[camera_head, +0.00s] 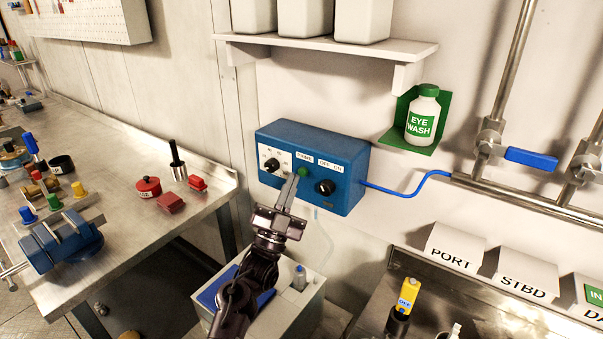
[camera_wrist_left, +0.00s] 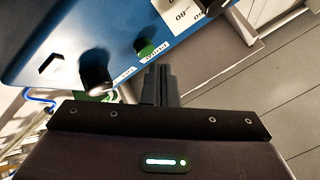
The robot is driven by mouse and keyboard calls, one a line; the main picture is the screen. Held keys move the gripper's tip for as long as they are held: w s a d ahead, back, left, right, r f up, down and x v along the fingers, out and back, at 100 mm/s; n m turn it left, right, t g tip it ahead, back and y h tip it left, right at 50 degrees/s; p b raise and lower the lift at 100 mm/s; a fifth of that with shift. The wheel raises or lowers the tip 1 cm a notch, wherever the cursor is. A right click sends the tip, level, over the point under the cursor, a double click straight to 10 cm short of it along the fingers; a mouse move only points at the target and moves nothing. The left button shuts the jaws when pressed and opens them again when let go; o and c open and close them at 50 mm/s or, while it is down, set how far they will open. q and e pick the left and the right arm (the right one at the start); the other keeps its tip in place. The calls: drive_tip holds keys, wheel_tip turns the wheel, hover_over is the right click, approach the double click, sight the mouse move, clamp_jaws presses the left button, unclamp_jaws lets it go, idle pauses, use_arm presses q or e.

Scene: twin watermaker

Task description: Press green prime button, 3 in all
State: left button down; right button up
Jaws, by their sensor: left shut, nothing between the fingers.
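The green prime button (camera_head: 303,171) sits in the middle of the front of a blue control box (camera_head: 345,197) on the wall, under a "PRIME" label. A black knob (camera_head: 271,164) is to its left and another black knob (camera_head: 324,187) to its right. My left gripper (camera_head: 296,178) is shut and empty, its fingertips close beside the button; I cannot tell whether they touch it. In the left wrist view the green button (camera_wrist_left: 145,47) shows just beyond the shut fingertips (camera_wrist_left: 157,68). My right gripper is not in view.
A shelf (camera_head: 330,44) with white containers hangs above the box. An eye wash bottle (camera_head: 423,115) on a green bracket and steel pipes (camera_head: 500,95) are to the right. A workbench (camera_head: 120,240) with a vise is at left, and a white bin (camera_head: 300,312) stands below.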

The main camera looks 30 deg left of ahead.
use_arm(q)
drive_tip(key=shift+w, duration=0.15)
idle(0.5)
drive_tip(key=shift+w+b, duration=0.3)
drive_tip(key=shift+w+d, duration=0.1)
drive_tip(key=shift+w, duration=0.3)
idle(0.6)
drive_tip(key=shift+s, duration=0.85)
drive_tip(key=s, duration=0.1)
drive_tip(key=s+p, duration=0.1)
drive_tip(key=s, duration=0.3)
drive_tip(key=shift+a+p, duration=0.25)
drive_tip(key=shift+p, duration=0.05)
idle(2.6)
